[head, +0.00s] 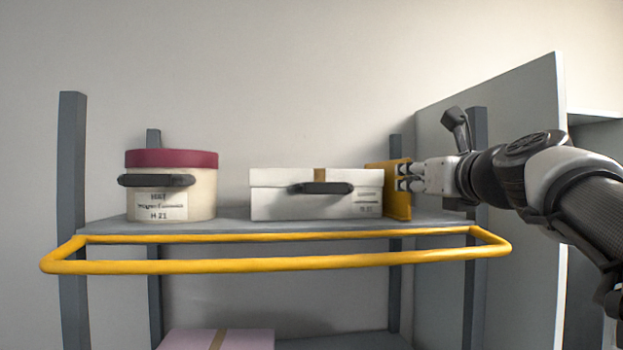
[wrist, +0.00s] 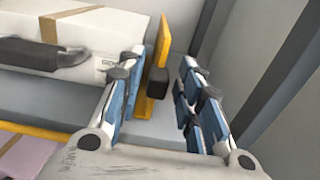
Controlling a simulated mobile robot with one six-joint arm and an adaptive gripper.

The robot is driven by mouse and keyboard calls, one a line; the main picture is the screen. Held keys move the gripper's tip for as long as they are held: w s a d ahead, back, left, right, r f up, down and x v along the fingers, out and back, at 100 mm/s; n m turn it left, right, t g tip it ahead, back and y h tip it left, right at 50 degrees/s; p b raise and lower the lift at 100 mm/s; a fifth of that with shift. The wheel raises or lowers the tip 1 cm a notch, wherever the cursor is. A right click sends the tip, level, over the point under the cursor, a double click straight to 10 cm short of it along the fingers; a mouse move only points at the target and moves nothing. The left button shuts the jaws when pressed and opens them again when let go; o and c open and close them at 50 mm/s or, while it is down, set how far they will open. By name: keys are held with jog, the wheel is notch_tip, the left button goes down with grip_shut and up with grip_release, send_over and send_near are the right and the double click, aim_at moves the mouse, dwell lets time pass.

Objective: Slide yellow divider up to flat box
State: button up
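The yellow divider (head: 398,204) stands upright on the shelf at the right of the flat box (head: 275,207), a white lidded box with a dark handle. The divider (wrist: 164,41) and the flat box (wrist: 90,24) are close together in the wrist view; whether they touch is unclear. A dark block (wrist: 157,83) sits on the divider's right side. My gripper (head: 408,177) is at the divider from the right. In the wrist view my gripper (wrist: 160,88) has its fingers apart, with the divider's lower part and block showing between them. Contact is unclear.
A round cream box with a dark red lid (head: 172,158) stands at the left of the shelf (head: 232,224). A yellow rail (head: 280,265) runs along the front. A grey panel (head: 520,140) and posts stand at the right. A pink box (head: 245,340) is below.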

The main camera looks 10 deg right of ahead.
grip_shut()
jog(key=shift+d, duration=0.3)
dwell(0.5)
jog(key=shift+o, duration=1.1)
grip_release()
jog(key=shift+w, duration=0.1)
notch_tip(320, 180, up, 10)
jog(key=shift+f, duration=0.1)
